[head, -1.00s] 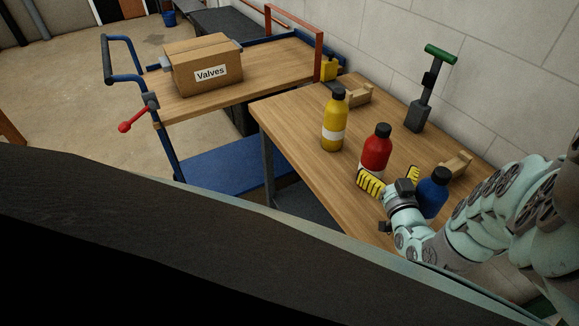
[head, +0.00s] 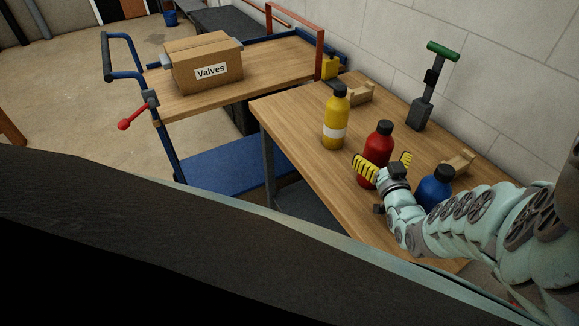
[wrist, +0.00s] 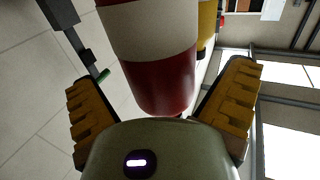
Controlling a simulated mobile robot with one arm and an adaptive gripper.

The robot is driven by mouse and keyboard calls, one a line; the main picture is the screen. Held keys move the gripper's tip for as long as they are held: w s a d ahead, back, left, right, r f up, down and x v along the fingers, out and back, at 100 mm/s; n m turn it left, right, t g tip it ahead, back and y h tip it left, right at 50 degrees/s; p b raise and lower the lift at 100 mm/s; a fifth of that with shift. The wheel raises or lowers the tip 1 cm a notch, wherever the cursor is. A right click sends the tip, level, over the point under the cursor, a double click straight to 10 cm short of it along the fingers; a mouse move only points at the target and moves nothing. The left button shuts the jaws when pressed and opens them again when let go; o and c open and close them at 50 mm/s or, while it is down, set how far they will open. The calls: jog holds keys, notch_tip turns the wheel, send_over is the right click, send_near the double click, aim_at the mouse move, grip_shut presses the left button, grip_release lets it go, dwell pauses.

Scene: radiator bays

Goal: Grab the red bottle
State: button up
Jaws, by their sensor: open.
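The red bottle (head: 378,150) with a black cap stands upright on the wooden table. In the wrist view its red and white body (wrist: 160,70) fills the upper middle, between the two yellow finger pads. My gripper (head: 382,164) is open, with one finger on each side of the red bottle. Whether a pad touches it cannot be told. The lower part of the bottle is partly hidden by my gripper in the head view.
A yellow bottle (head: 335,120) stands left of the red one, and a blue bottle (head: 435,187) stands close to my wrist on the right. Wooden blocks (head: 458,163) and a green-handled tool (head: 427,90) are near the wall. A cart (head: 190,104) carries a Valves box (head: 205,68).

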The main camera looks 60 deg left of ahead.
aim_at(386, 124)
jog(key=shift+b+x, duration=0.3)
jog(key=shift+x, duration=0.75)
jog(key=shift+s+a, duration=0.1)
jog(key=c, duration=1.3)
jog(key=shift+o, duration=0.2)
jog(key=shift+r, duration=0.2)
notch_tip(386, 124, up, 5)
jog(key=p, duration=0.3)
jog(key=shift+f+p, duration=0.1)
jog(key=shift+p, duration=0.2)
jog(key=shift+r+p, duration=0.55)
jog(key=shift+r, duration=1.85)
